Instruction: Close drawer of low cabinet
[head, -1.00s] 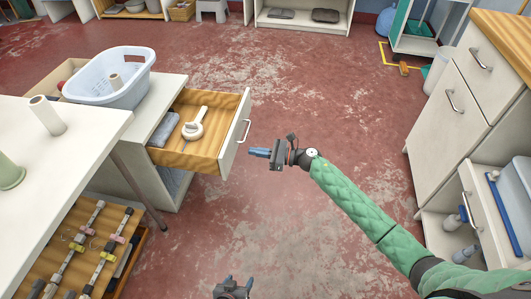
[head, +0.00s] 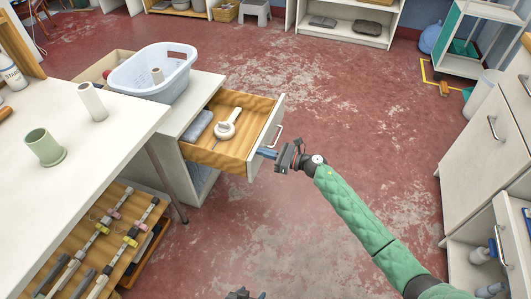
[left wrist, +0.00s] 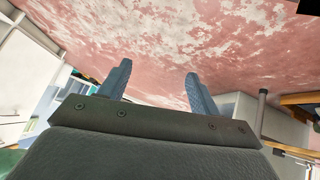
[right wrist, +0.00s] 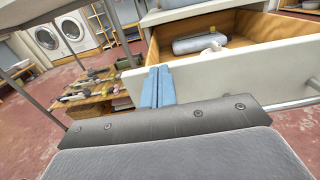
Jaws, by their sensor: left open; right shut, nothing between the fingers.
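The low cabinet (head: 178,122) stands left of centre in the head view, with its wooden drawer (head: 232,149) pulled out to the right. A grey-blue rolled item (head: 198,126) and a white handled object (head: 227,125) lie in the drawer. The drawer front (head: 269,134) is white with a metal handle (head: 275,136). My right gripper (head: 266,152) is shut and empty, its fingertips at the near end of the drawer front. In the right wrist view its blue fingers (right wrist: 157,85) overlap the drawer front (right wrist: 220,80); contact is unclear. My left gripper (left wrist: 158,85) is open and empty, low over the floor.
A light blue basket (head: 150,85) sits on the cabinet top. A white table (head: 75,130) with a green cup (head: 45,147) is at the left, above a rack of clamps (head: 115,235). White cabinets (head: 490,150) stand at the right. The red floor between is clear.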

